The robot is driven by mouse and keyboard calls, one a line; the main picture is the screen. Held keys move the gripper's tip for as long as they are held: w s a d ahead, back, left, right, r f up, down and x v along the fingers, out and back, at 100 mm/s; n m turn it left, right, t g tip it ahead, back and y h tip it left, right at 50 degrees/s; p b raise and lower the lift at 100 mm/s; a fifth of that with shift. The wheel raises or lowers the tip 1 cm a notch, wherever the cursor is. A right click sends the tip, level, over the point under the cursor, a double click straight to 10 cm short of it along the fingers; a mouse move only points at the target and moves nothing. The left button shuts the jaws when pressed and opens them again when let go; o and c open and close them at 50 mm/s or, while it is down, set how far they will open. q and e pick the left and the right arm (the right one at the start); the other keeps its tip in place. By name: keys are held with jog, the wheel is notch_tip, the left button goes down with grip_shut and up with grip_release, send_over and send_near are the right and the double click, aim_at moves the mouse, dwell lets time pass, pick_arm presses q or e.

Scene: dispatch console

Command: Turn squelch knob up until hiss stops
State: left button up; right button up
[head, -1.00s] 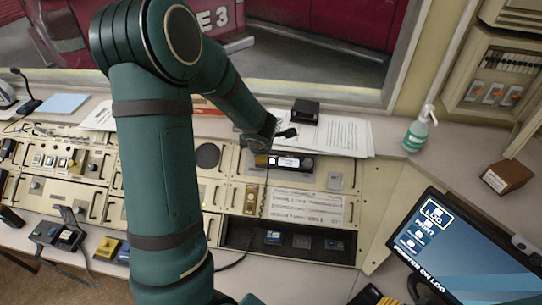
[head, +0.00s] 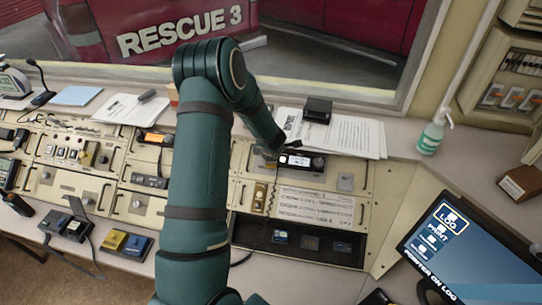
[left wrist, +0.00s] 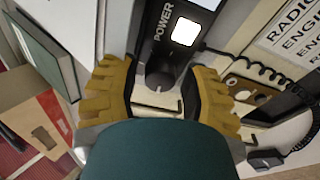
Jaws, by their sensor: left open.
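A black radio (head: 305,161) with a lit white display sits on the console in the head view. In the left wrist view its dark face (left wrist: 178,35) carries the word POWER. A dark round knob (left wrist: 158,78) lies between the yellow-padded fingers of my left gripper (left wrist: 160,90). The fingers are open, one on each side of the knob; I cannot tell whether they touch it. No squelch label is readable. My right gripper is not in view.
A small black box (head: 317,109) rests on papers (head: 350,135) behind the radio. A sanitizer bottle (head: 431,137) and a monitor (head: 470,250) stand to the right. A coiled cord (left wrist: 255,65) hangs beside the radio.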

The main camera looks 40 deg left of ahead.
pick_arm(q)
grip_shut()
jog(key=shift+m, duration=0.3)
jog(key=m, duration=0.4)
jog(key=shift+m+b, duration=0.3)
jog(key=shift+b, duration=0.05)
jog(key=m+t+b, duration=0.1)
jog(key=m, duration=0.3)
jog(key=shift+m, duration=0.3)
